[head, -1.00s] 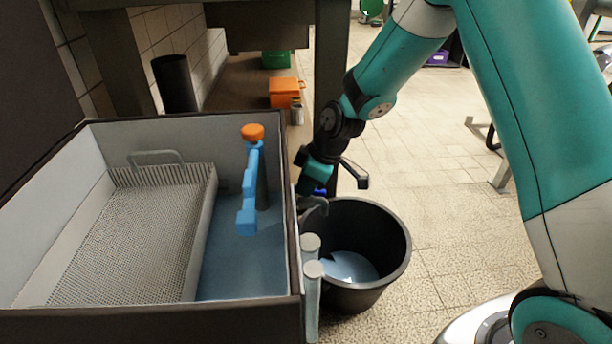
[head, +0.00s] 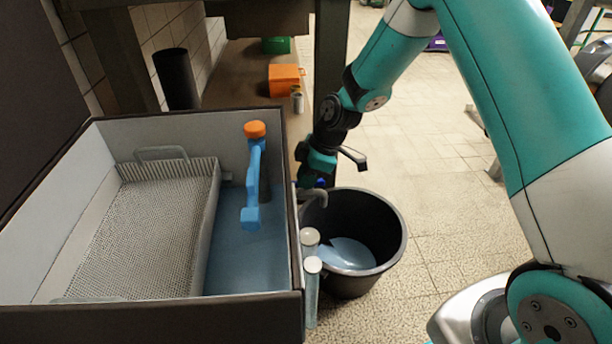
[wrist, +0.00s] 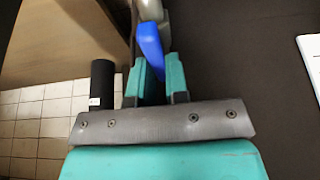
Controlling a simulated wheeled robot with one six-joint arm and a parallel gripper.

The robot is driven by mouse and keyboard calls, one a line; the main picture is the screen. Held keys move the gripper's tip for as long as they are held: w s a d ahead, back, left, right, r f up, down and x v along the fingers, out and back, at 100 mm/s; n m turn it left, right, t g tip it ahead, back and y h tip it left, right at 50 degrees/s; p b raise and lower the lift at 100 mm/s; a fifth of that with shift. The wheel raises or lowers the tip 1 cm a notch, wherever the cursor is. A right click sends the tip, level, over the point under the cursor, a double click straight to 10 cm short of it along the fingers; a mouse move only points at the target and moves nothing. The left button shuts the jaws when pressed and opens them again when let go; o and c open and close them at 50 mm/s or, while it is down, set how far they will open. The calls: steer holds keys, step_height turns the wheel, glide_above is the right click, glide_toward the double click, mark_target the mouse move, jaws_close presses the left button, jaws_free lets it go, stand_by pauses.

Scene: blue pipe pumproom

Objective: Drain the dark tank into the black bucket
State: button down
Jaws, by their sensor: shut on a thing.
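The dark tank (head: 292,190) stands at the left in the head view, with light inner walls and a layer of bluish liquid (head: 240,265) in it. The black bucket (head: 400,240) stands on the floor right beside the tank, under a grey spout (head: 313,194), with some pale blue liquid in it. My gripper (head: 320,182) is at the tank's outer right side, just above the bucket's far left rim. In the wrist view, its teal fingers (wrist: 158,82) are shut on a blue handle (wrist: 151,47). In the head view, only a little blue shows there.
A perforated basket (head: 140,235) and a blue tool with an orange cap (head: 254,180) are in the tank. An orange box (head: 284,80) and a dark cylinder (head: 176,78) are behind. The floor at the right is open.

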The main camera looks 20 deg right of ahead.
steer(key=c, duration=1.1)
jaws_free()
steer(key=p+v, duration=0.8)
steer(key=v, duration=0.9)
steer(key=shift+d+r, duration=0.1)
steer(key=shift+r, duration=0.1)
